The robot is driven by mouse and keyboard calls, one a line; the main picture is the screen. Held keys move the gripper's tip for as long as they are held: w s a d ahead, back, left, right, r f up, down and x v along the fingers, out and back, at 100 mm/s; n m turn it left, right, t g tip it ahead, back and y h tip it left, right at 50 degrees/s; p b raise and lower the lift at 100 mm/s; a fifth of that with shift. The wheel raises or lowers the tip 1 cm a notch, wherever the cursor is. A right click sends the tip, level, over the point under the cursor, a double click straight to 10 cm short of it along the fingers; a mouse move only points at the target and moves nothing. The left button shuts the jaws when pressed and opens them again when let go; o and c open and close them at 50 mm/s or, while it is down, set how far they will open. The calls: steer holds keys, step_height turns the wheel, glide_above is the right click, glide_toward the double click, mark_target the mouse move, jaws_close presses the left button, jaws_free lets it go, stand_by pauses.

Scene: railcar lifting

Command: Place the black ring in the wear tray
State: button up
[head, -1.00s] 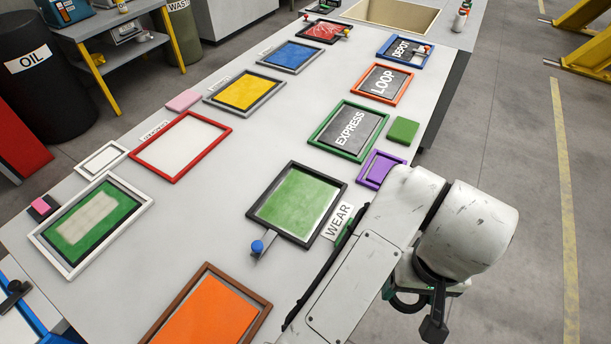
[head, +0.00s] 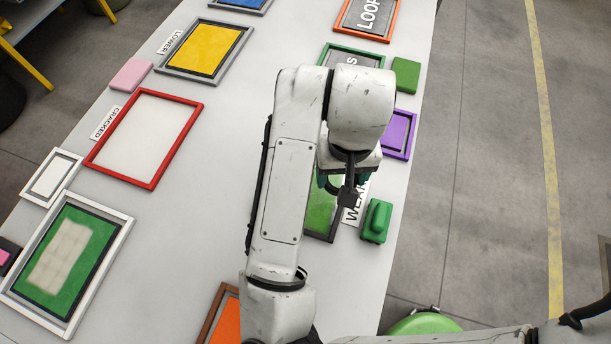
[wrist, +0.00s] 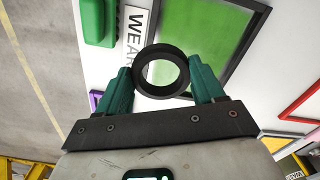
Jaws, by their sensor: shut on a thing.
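The black ring (wrist: 184,76) is between the two green fingers of my gripper (wrist: 162,80) in the wrist view, and the gripper is shut on it. The wear tray (head: 322,236), a black frame around a green inside, is mostly hidden behind my arm in the head view. In the wrist view its green inside (wrist: 205,38) lies beyond the ring, which overlaps its near edge in the picture. The white WEAR label (head: 352,212) is beside it, partly covered. The height of the ring above the table cannot be told.
A green block (head: 376,222) with a raised top stands right of the WEAR label. A purple frame (head: 399,134) and green pad (head: 406,75) lie farther up the right edge. A red frame (head: 145,138) is left, an orange tray (head: 226,320) nearer.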

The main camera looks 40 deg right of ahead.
steer(key=w+a+f, duration=0.1)
steer(key=w+f, duration=0.2)
steer(key=f, duration=0.1)
steer(key=w+a+f+b, duration=0.1)
steer(key=w, duration=0.1)
steer(key=shift+w+a+f, duration=0.3)
steer(key=shift+a+f, duration=0.05)
steer(key=shift+f, duration=0.05)
steer(key=shift+w+a+f, duration=0.15)
steer(key=shift+w+f, duration=0.15)
steer(key=shift+f, duration=0.2)
steer(key=shift+w+f, duration=0.1)
steer(key=shift+f, duration=1.5)
steer(key=shift+f, duration=0.25)
steer(key=o, duration=1)
steer(key=shift+r, duration=0.1)
